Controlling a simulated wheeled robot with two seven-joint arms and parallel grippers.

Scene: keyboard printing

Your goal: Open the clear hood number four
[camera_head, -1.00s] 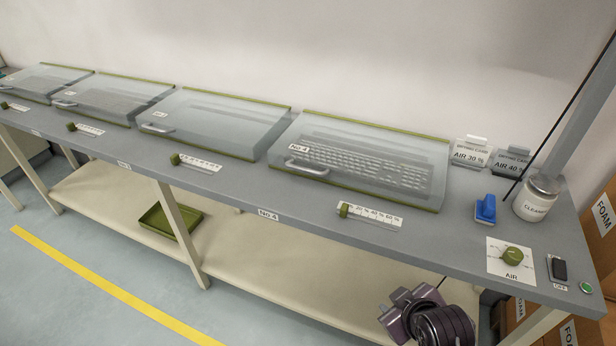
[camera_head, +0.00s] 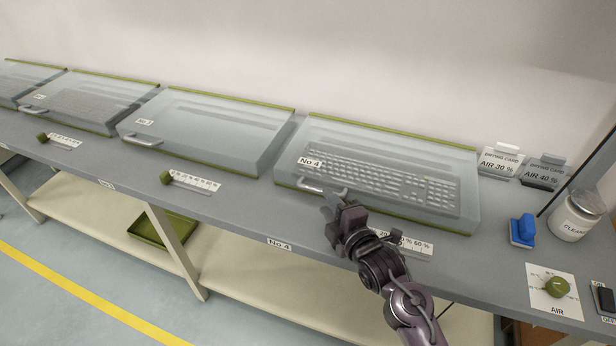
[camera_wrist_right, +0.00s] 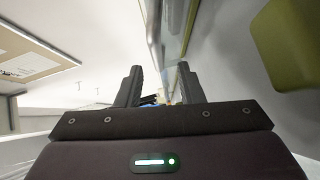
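The clear hood number four (camera_head: 385,150) is closed on the bench, with a "No 4" label and a keyboard showing through it. Its light handle (camera_head: 312,187) is at the lower left of its front. My right gripper (camera_head: 333,203) is at the right end of this handle and covers part of it. I cannot tell whether they touch. In the right wrist view the two fingers (camera_wrist_right: 160,88) are apart, with no handle clearly visible between them. My left gripper is not in view.
Several similar closed hoods, including one to the left (camera_head: 205,130), line the bench. My right gripper partly hides a slider scale (camera_head: 415,246). Drying cards (camera_head: 500,162), a blue block (camera_head: 522,230), a jar (camera_head: 577,217) and an AIR dial (camera_head: 556,287) stand to the right.

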